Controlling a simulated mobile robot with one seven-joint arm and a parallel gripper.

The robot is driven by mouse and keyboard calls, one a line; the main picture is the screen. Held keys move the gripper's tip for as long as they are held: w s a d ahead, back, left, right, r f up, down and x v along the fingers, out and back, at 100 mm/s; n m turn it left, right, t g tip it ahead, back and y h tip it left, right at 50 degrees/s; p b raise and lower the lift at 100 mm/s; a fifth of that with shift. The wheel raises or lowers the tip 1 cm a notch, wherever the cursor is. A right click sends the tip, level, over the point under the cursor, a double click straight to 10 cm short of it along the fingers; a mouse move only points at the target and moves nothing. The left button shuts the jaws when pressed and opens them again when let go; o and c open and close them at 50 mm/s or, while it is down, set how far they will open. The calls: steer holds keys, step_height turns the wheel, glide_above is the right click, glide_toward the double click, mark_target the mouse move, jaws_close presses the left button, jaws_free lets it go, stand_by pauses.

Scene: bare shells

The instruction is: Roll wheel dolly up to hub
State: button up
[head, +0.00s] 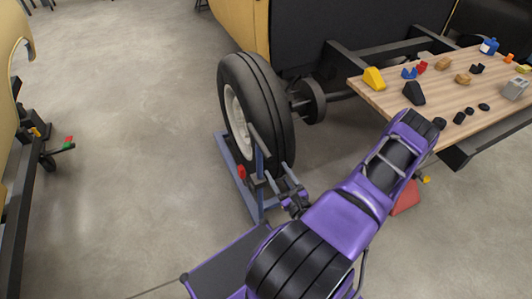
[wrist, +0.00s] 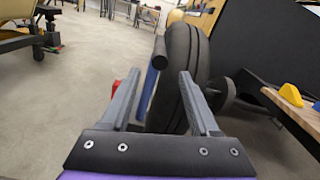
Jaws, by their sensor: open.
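The wheel (head: 274,110), a black tyre with a pale rim, stands upright on the blue wheel dolly (head: 222,152). The hub (head: 311,101) is a dark disc on the axle under the vehicle body, just right of the tyre; it also shows in the wrist view (wrist: 226,94). The dolly has an upright blue post and a dark handle bar (wrist: 159,52). My gripper (wrist: 160,73) is open. In the wrist view the bar's end appears between and beyond the fingertips, with the tyre (wrist: 188,60) behind. Whether a finger touches the bar cannot be told.
A wooden table (head: 452,92) with several small blocks stands right of the hub. A red object (head: 405,198) lies on the floor below it, partly hidden by my arm. Another vehicle shell (head: 12,60) stands at far left. The floor between is clear.

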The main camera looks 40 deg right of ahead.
mark_target(266, 154)
steer(key=x, duration=0.9)
steer(key=shift+w, duration=0.2)
jaws_close()
stand_by(1.0)
